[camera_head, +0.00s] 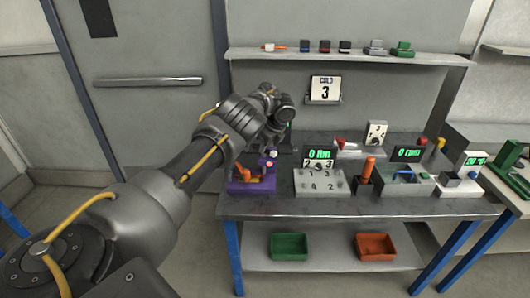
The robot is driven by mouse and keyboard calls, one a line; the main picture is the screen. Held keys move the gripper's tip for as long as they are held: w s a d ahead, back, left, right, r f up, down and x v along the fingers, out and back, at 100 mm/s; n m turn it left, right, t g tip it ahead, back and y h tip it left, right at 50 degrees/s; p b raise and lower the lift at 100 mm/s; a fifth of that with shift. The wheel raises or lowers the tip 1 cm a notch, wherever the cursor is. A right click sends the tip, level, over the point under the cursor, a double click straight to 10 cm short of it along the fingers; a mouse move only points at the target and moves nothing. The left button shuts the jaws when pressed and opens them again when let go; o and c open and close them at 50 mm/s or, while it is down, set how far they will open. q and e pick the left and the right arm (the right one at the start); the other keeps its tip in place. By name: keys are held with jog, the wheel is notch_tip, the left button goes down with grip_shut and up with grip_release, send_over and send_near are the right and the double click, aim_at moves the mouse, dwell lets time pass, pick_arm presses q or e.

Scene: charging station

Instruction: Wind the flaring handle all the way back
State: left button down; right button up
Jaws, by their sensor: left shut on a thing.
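The purple device (252,187) with an orange part (246,175) sits at the left end of the bench. A small pale and purple knob-like piece (270,155) stands up at its back right. My left gripper (281,137) comes in from above and behind the device, close to that piece. It is shut on what seems to be the flaring handle. The fingertips and the handle itself are mostly hidden by dark parts of my wrist, so the handle's angle cannot be told. My right gripper is not in view.
An orange-handled tool (367,170) and machines with green displays (407,154) stand further right. A shelf (345,57) runs above. Green (289,247) and orange (375,247) bins sit below.

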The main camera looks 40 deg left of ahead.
pick_arm(q)
jog(key=n+b, duration=0.1)
jog(key=n+g+b, duration=0.1)
jog(key=shift+w+f+n+b, duration=0.15)
jog(key=shift+f+n+b, duration=0.05)
jog(key=shift+n+b, duration=0.2)
jog(key=shift+r+n+b, duration=0.1)
jog(key=shift+n+b, duration=0.4)
jog(key=shift+b, duration=0.1)
jog(key=shift+a+r+n+g+b, duration=0.1)
jog(key=shift+n+g+b, duration=0.2)
jog(key=shift+b, duration=0.1)
jog(key=shift+r, duration=0.1)
jog(key=c, duration=1.4)
grip_release()
jog(key=shift+o, duration=0.2)
